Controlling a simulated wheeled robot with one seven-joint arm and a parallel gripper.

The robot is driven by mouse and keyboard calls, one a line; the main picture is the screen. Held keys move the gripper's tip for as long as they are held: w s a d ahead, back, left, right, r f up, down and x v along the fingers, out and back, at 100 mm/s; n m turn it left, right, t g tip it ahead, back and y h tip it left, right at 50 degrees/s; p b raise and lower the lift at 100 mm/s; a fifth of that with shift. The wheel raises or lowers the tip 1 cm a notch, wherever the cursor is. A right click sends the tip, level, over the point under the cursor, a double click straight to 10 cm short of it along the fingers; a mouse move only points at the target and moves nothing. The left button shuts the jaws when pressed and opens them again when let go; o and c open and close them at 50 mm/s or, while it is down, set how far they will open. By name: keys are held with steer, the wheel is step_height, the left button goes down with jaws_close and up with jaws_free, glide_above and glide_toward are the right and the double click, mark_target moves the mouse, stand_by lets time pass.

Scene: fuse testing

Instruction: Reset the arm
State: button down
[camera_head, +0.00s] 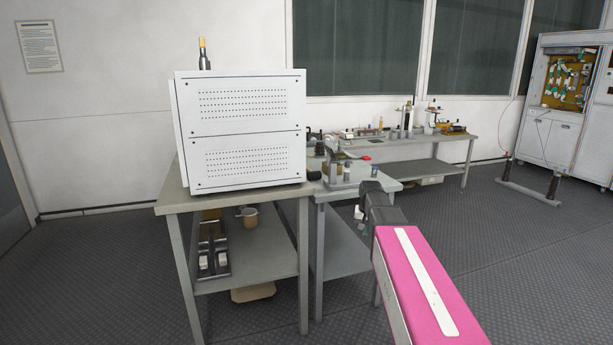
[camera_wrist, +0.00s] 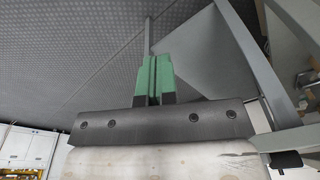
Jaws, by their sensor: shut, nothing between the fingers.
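My arm, with a pink link, reaches forward from the lower right in the head view. My gripper (camera_head: 361,222) is at its far end, beside the right edge of the smaller table (camera_head: 345,258), and its fingers are small and partly hidden there. In the wrist view my gripper (camera_wrist: 154,62) shows two green fingers side by side, shut with nothing between them. Beyond the fingers are the grey floor and a table's leg and underside.
A white vented cabinet (camera_head: 245,130) stands on the nearer table (camera_head: 175,197). A long bench (camera_head: 440,145) with instruments runs along the back wall. An open electrical cabinet (camera_head: 560,110) stands at the far right. The floor (camera_head: 500,250) right of my arm is clear.

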steer(key=s+a+f+n, duration=0.1)
steer(key=s+a+f, duration=0.1)
steer(key=s+f, duration=0.5)
steer(key=s+a+f+n+g, duration=0.1)
steer(key=s+f, duration=0.6)
steer(key=s, duration=0.8)
steer(key=shift+a+f+n, duration=0.3)
steer(key=shift+a, duration=0.1)
